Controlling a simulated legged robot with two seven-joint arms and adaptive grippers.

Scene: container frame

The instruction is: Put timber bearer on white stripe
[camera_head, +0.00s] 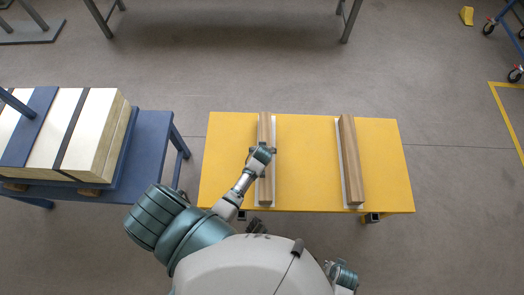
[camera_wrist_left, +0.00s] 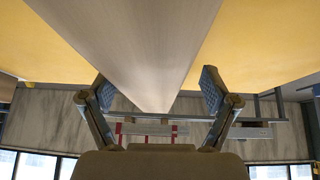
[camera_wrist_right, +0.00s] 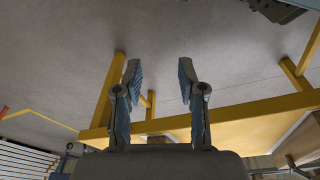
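Two long brown timber bearers lie on a yellow table (camera_head: 306,165). The left bearer (camera_head: 265,192) partly covers a white stripe (camera_head: 274,180), which shows along its right side. The right bearer (camera_head: 352,165) lies along another white stripe (camera_head: 341,150), showing along its left side. My left gripper (camera_head: 262,150) is over the left bearer near its middle. In the left wrist view, its open fingers (camera_wrist_left: 157,85) stand on either side of the bearer (camera_wrist_left: 150,45); firm contact is not clear. My right gripper (camera_wrist_right: 159,75) is open and empty, off the table's front edge.
A grey-legged frame (camera_head: 352,20) stands at the back. A blue trolley (camera_head: 512,30) is at the far right.

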